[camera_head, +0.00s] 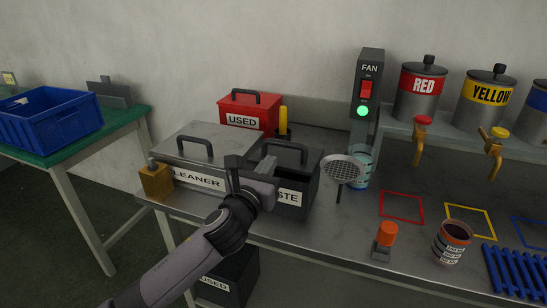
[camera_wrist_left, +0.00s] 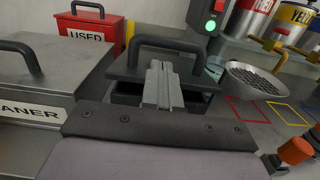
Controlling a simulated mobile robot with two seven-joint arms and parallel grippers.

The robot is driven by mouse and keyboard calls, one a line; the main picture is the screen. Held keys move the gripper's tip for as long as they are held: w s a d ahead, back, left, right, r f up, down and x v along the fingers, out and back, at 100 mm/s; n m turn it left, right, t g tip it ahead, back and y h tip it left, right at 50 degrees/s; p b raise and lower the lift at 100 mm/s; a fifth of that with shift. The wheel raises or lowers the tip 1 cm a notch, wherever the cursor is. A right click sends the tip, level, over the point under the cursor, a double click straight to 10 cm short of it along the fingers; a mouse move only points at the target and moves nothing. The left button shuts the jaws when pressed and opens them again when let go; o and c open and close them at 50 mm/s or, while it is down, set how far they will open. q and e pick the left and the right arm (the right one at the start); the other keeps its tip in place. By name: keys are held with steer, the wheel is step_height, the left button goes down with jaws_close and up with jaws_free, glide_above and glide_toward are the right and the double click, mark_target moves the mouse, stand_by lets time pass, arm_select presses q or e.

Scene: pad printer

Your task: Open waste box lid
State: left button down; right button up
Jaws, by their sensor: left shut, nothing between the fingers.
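The dark waste box (camera_head: 290,210) stands on the grey bench, its white label partly hidden by my left gripper. Its dark lid (camera_head: 312,160) carries a black arched handle (camera_head: 290,147); the handle also shows in the left wrist view (camera_wrist_left: 167,41). A dark band lies below the lid's front edge in that view; I cannot tell whether it is a gap or the shaded box front. My left gripper (camera_head: 269,164) is shut and empty at the front of the lid. Its fingertips (camera_wrist_left: 157,66) overlap the lid, below and in front of the handle; contact is unclear. My right gripper is out of view.
The grey cleaner box (camera_head: 215,144) stands close on the left, with a red USED box (camera_head: 248,112) behind. A round perforated strainer (camera_head: 342,169) and the fan switch post (camera_head: 367,95) stand close on the right. A brown-filled cup (camera_head: 452,242) stands near the front edge.

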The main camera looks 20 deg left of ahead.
mark_target(279, 145)
arm_select(q)
steer(key=shift+w+d+r, duration=0.1)
steer(key=shift+w+r, duration=0.05)
steer(key=shift+w, duration=1.7)
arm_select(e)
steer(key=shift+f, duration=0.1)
arm_select(q)
steer(key=shift+r, duration=0.1)
steer(key=shift+w+r, duration=0.15)
steer(key=shift+r, duration=0.05)
steer(key=shift+r+p, duration=0.2)
steer(key=shift+p, duration=0.15)
steer(key=shift+r, duration=0.1)
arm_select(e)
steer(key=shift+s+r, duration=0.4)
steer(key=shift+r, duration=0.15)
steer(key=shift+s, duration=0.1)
